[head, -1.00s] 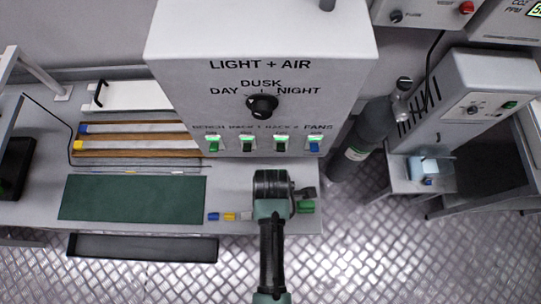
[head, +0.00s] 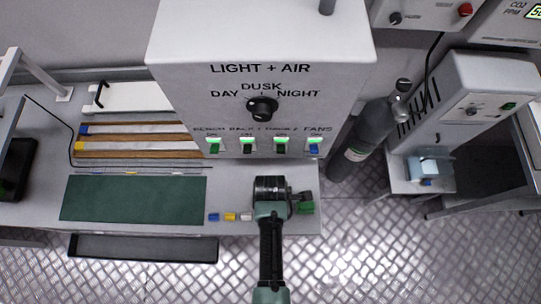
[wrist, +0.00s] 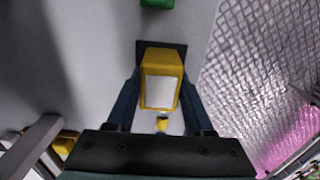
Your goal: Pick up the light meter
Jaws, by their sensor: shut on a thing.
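The light meter (wrist: 161,92) is a yellow body with a pale grey-white face, seen in the wrist view between the two dark blue fingers of my gripper (wrist: 160,72). The fingers press on its left and right sides. A dark flat piece shows just behind its far end, and a small yellow part shows at its near end. The pale bench surface lies behind it; I cannot tell whether the meter touches it. In the head view my arm covers the meter and the fingers.
A grey LIGHT + AIR box (head: 262,50) with a knob and several switches overhangs the bench. A green mat (head: 133,198) lies left. Small blue, yellow and white pieces (head: 230,217) and a green piece (head: 306,208) sit near the bench's front edge. A gas cylinder (head: 368,140) stands right.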

